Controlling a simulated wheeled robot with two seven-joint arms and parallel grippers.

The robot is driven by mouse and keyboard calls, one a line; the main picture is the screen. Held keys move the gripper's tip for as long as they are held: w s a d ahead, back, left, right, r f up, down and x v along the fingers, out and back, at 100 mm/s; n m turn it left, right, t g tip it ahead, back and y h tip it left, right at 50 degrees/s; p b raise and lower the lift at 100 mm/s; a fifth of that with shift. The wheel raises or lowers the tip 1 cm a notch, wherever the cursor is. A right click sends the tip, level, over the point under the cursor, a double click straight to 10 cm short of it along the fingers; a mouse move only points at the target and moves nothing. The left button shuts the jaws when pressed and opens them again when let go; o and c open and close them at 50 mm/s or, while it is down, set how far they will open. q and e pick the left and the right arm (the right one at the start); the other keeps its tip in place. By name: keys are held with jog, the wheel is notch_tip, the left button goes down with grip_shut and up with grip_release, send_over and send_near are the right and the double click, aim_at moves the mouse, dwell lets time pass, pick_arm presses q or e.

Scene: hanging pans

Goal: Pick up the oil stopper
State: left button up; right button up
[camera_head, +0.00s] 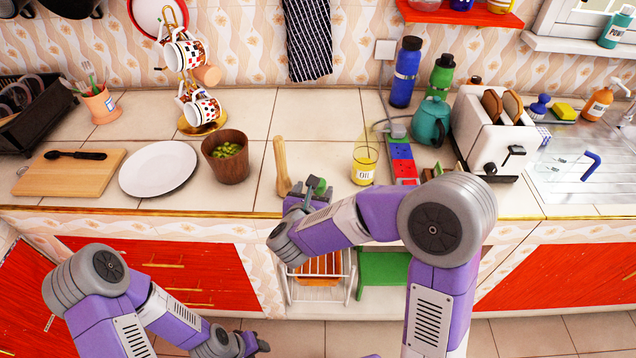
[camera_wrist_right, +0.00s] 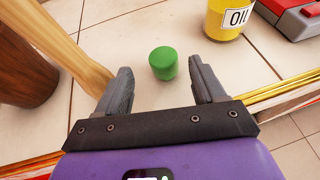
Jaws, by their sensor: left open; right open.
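The oil stopper is a small green cylinder (camera_wrist_right: 163,63) standing on the tiled counter near its front edge. My left gripper (camera_head: 250,344) is open and low, in front of the cabinets.
A wooden utensil (camera_head: 281,165) stands close left of the right gripper. A brown pot (camera_head: 228,170), white plate (camera_head: 158,168) and cutting board (camera_head: 68,178) are further left. A red and blue power strip (camera_head: 403,165), teal kettle (camera_head: 431,122) and toaster (camera_head: 490,135) are to the right.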

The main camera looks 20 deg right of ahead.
jog(key=x, duration=0.5)
jog(key=shift+s+d+b, duration=0.1)
jog(key=shift+d+b, duration=0.1)
jog(key=shift+b, duration=0.15)
jog(key=c, duration=1)
